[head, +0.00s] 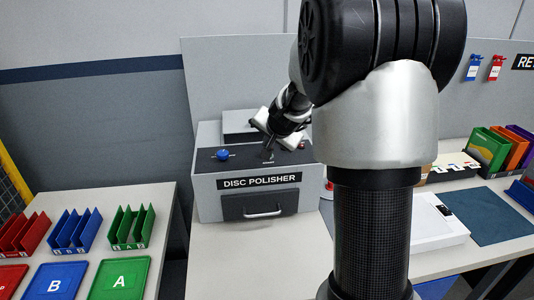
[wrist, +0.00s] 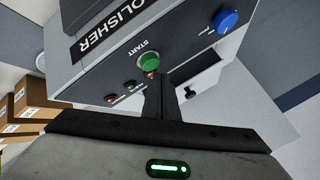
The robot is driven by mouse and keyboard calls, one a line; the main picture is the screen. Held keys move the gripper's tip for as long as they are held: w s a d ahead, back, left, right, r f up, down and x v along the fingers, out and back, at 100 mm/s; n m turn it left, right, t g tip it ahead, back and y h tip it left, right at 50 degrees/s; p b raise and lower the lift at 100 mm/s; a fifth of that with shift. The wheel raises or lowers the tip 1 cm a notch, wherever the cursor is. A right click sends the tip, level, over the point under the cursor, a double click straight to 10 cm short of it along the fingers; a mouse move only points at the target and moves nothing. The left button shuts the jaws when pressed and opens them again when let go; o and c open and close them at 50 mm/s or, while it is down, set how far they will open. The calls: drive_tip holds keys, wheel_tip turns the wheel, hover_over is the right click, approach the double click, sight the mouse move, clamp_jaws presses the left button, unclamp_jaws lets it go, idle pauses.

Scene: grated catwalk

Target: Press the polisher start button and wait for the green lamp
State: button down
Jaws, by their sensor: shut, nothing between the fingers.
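The disc polisher (head: 246,205) is a grey box on the bench with a dark top panel. In the wrist view its green START button (wrist: 149,62) stands on that panel. My gripper (wrist: 163,78) is shut and empty, its fingertips right by the button's edge; I cannot tell whether they touch it. In the head view my gripper (head: 267,158) points down at the panel, and the button is hidden there. A small red lamp (wrist: 110,98) looks lit. A small greenish lamp (wrist: 130,85) beside it looks dim. Their labels are too small to read.
A blue knob (head: 223,155) stands on the left of the panel. A handled drawer (head: 250,206) is in the polisher's front. Colored bins and trays, including a green tray (head: 121,279), lie on the left table. A white device (head: 428,222) sits on the bench at right.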

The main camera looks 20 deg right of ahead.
drive_tip(key=shift+f+b, duration=0.35)
drive_tip(key=shift+f, duration=0.05)
drive_tip(key=shift+f+b, duration=0.9)
idle(0.8)
idle(0.3)
drive_tip(key=shift+r+p, duration=1.15)
drive_tip(key=shift+r, duration=0.15)
drive_tip(key=shift+r+p, duration=2.15)
drive_tip(key=shift+r, duration=0.35)
